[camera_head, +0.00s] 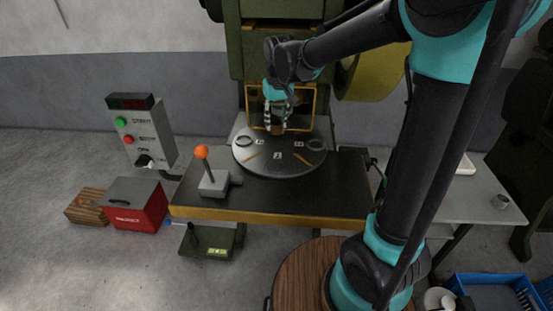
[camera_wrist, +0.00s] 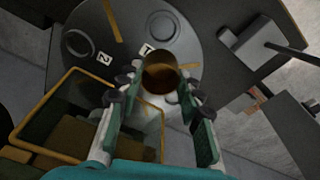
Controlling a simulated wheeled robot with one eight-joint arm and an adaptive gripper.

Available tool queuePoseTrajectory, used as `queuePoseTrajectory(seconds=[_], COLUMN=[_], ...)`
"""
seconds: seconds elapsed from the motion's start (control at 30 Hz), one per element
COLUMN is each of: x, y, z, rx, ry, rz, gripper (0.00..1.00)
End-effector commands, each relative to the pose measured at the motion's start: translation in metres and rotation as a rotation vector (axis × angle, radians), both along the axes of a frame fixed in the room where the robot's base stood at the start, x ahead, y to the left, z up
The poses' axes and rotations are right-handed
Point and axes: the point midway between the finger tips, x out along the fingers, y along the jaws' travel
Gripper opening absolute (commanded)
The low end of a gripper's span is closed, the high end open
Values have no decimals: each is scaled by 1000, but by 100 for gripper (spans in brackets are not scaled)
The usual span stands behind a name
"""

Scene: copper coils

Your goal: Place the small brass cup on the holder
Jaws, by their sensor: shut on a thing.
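The small brass cup (camera_wrist: 161,74) is between the fingertips of my gripper (camera_wrist: 160,84), open end facing the wrist camera. My gripper (camera_head: 277,118) is shut on it at the far edge of the round grey plate (camera_head: 280,168). In the head view the cup is small and mostly hidden by the fingers. The plate bears numbered marks and round ring holders; one ring holder (camera_head: 244,141) is at left and another (camera_head: 315,144) at right. In the wrist view a ring holder (camera_wrist: 162,27) lies just beyond the cup. I cannot tell whether the cup touches the plate.
A green press (camera_head: 236,45) with a yellow-edged frame (camera_head: 314,100) stands close behind my gripper. A lever with an orange ball (camera_head: 202,152) stands at the table's left. A control box (camera_head: 140,130) and a red box (camera_head: 137,205) are farther left. The dark table front (camera_head: 290,195) is clear.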

Motion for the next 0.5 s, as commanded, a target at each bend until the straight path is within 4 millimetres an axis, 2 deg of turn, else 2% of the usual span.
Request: queuePoseTrajectory(seconds=[0.03,0.3,0.5], x=[1,1,1], y=[0,0,0], z=[-13,-78,-114], rx=[0,0,0], ry=[0,0,0], rz=[0,-1,-1], gripper=[9,9,9])
